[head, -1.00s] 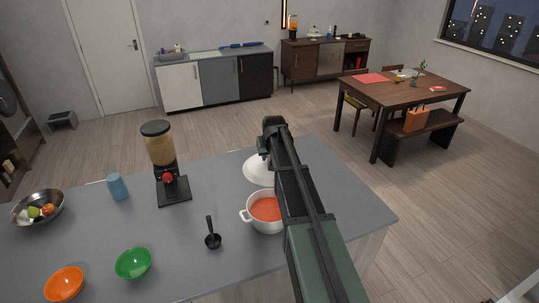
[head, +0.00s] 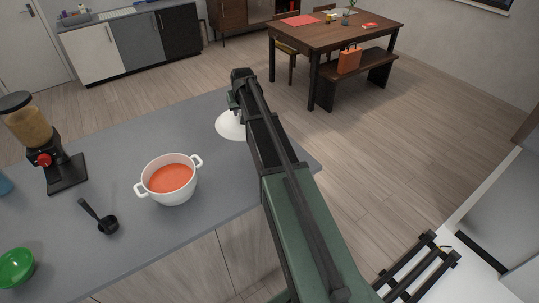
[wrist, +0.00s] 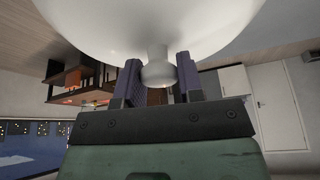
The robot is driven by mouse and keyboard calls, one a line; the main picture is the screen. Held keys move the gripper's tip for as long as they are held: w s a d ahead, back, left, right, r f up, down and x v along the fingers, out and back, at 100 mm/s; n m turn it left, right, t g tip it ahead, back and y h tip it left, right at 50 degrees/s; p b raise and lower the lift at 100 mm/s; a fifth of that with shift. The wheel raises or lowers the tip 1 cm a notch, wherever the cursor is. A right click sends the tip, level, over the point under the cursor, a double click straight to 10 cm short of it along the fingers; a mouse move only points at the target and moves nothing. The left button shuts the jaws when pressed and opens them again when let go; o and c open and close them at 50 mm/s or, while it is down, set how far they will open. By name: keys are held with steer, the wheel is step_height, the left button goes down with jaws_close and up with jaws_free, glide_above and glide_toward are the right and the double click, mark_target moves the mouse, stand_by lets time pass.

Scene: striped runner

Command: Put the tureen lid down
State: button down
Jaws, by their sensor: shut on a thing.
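The white tureen lid (head: 229,126) is at the far right part of the grey counter, behind and to the right of the tureen, partly hidden by my arm. The wrist view shows my gripper (wrist: 158,68) shut on the lid's round knob (wrist: 158,73), with the white lid (wrist: 150,22) filling the top of that picture. I cannot tell whether the lid's rim touches the counter. The white two-handled tureen (head: 170,191) stands uncovered on the counter with orange-red soup in it.
A black ladle (head: 104,220) lies left of the tureen on the counter (head: 150,245). A dispenser (head: 50,150) and a green bowl (head: 15,268) stand further left. The counter's right corner is free. A wooden table (head: 335,36) and bench (head: 365,75) stand beyond.

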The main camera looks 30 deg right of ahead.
steer(key=shift+d+r, duration=0.1)
steer(key=shift+d, duration=0.1)
steer(key=shift+a+f, duration=0.2)
steer(key=f+b, duration=2)
steer(key=shift+a+b, duration=0.2)
steer(key=shift+b, duration=0.1)
steer(key=shift+r, duration=0.25)
steer(key=shift+f, duration=0.25)
steer(key=c, duration=0.8)
jaws_free()
steer(key=shift+o, duration=0.2)
steer(key=shift+r, duration=0.15)
